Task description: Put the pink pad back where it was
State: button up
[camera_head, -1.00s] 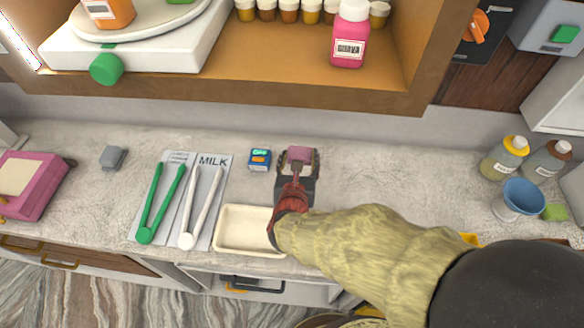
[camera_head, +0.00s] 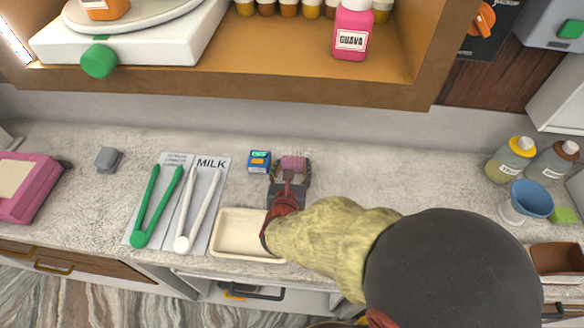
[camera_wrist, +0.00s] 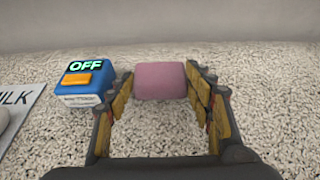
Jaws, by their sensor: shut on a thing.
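The pink pad (camera_head: 292,163) is a small block at the tips of my gripper (camera_head: 291,170), over the counter behind the cream tray. In the wrist view the pink pad (camera_wrist: 162,82) sits between the two fingertips of my gripper (camera_wrist: 162,84), which are shut on it. The fingers touch its left and right sides. I cannot tell whether its underside touches the counter. A small blue box (camera_head: 259,162) stands just left of the pad; in the wrist view this blue box (camera_wrist: 85,84) shows an "OFF" display and an orange button.
A cream tray (camera_head: 243,253) lies in front, partly behind my arm. Bottles (camera_head: 511,158) and a blue cup (camera_head: 531,198) stand at right. The counter right of my gripper is clear.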

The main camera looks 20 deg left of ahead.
jog(key=o, duration=1)
jog(key=shift+f, duration=0.1)
jog(key=shift+r, duration=0.2)
jog(key=p+v, duration=0.3)
jog(key=v, duration=0.7)
jog(key=shift+s+r, duration=0.15)
jog(key=shift+r, duration=0.05)
jog(key=shift+p+v, duration=0.3)
jog(key=shift+v, duration=0.5)
jog(key=shift+f, duration=0.1)
jog(key=shift+d, duration=0.1)
